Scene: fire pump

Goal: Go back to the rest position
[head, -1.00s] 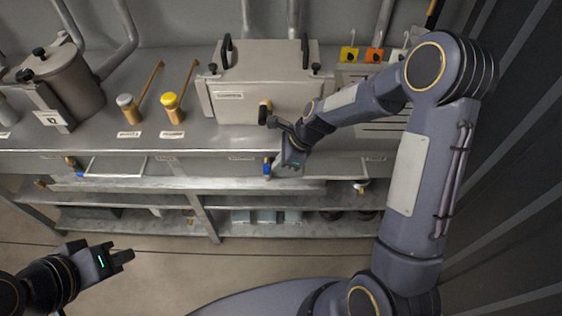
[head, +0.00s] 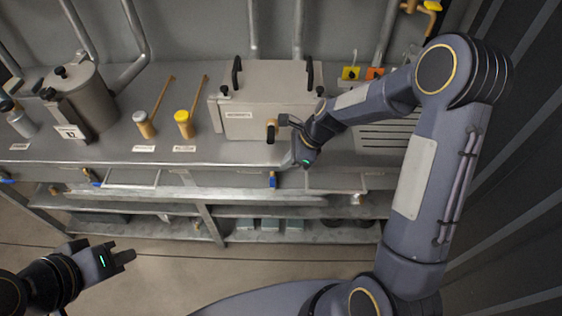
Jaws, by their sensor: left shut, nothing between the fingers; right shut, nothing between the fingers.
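My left gripper (head: 125,256) is at the lower left, low over the floor in front of the bench. It is shut and empty, apart from everything. My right gripper (head: 286,123) is in front of the grey lidded box (head: 245,112) on the bench. My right arm reaches in from the right and hides part of the bench's right side.
The metal bench (head: 215,152) has a lower shelf (head: 300,236). On it stand a metal pot (head: 88,100), a brown-handled lever (head: 146,127) and a yellow-capped lever (head: 184,122). Yellow (head: 350,73) and orange (head: 374,73) tags are at the back right. The floor (head: 190,270) in front is clear.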

